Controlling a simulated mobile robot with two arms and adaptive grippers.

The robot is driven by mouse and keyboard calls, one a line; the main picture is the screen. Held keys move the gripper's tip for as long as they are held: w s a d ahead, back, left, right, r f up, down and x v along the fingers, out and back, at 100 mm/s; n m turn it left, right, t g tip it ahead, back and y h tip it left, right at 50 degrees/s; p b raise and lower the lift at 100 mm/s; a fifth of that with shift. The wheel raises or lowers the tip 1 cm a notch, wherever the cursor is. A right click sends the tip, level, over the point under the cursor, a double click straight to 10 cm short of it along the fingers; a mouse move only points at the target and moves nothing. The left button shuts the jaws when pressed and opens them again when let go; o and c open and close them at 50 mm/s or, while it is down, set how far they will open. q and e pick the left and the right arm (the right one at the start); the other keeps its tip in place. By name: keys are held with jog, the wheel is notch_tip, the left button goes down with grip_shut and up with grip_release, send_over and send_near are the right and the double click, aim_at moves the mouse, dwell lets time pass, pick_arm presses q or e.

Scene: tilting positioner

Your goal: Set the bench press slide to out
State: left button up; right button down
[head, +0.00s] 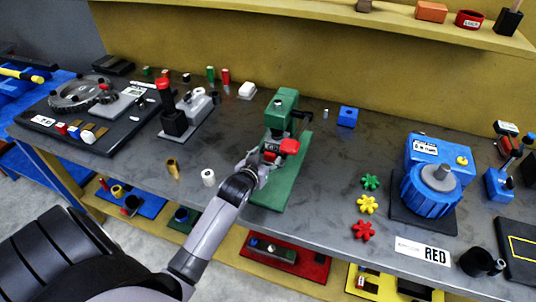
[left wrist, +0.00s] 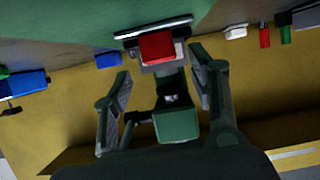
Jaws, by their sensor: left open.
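The green bench press (head: 284,108) stands on its green base plate near the middle of the bench. In the left wrist view its green body (left wrist: 176,122) lies between my fingers. A red block (left wrist: 157,47) on a grey part, which looks like the slide, sits just beyond and between the fingertips. My left gripper (head: 264,160) is at the front of the press, and its fingers (left wrist: 160,62) are open on either side, apart from the red block. A red knob (head: 289,146) shows beside the gripper. My wrist partly hides the slide in the head view. My right gripper is not in view.
A white cylinder (head: 208,177) and a brass cylinder (head: 173,168) stand left of my arm. Green, yellow and red star knobs (head: 367,204) and a blue motor-like unit (head: 432,190) are to the right. A blue block (head: 347,116) stands behind. Bench surface between them is clear.

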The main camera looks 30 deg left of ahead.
pick_arm(q)
jog(key=shift+x, duration=1.35)
grip_shut()
